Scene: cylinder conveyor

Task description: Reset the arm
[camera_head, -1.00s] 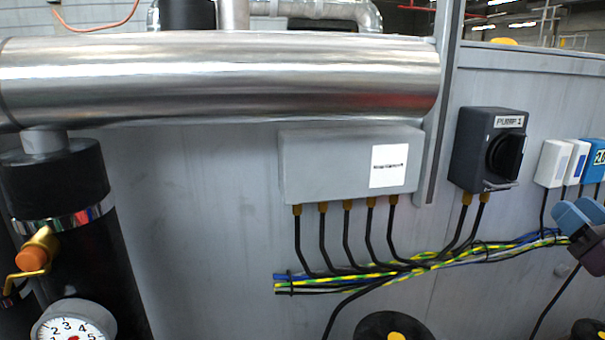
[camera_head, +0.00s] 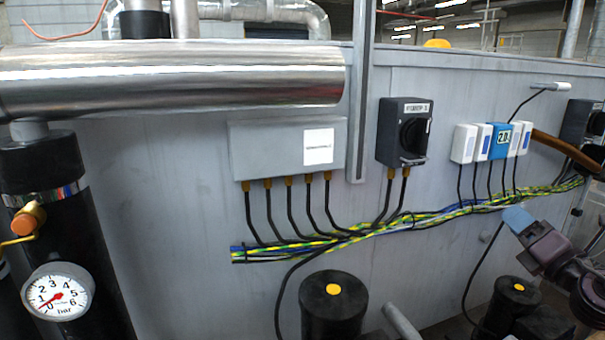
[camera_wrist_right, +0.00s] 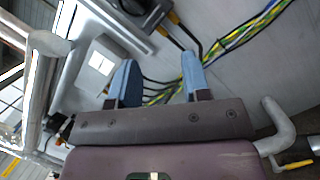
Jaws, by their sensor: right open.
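My right gripper (camera_head: 516,218) is at the right of the head view, in front of the grey wall and just below the cable bundle. Its blue fingertips point up and left. In the right wrist view the two blue fingers (camera_wrist_right: 160,82) stand apart with nothing between them, so it is open and empty. The wall and the yellow-green cables (camera_wrist_right: 235,38) show beyond the fingers. My left gripper is not in view.
A grey junction box (camera_head: 265,150), a dark pump switch (camera_head: 405,130) and a blue and white module row (camera_head: 500,141) are on the wall. A yellow-green cable bundle (camera_head: 440,216) runs below. A pressure gauge (camera_head: 58,291) and black cylinders (camera_head: 333,308) stand in front.

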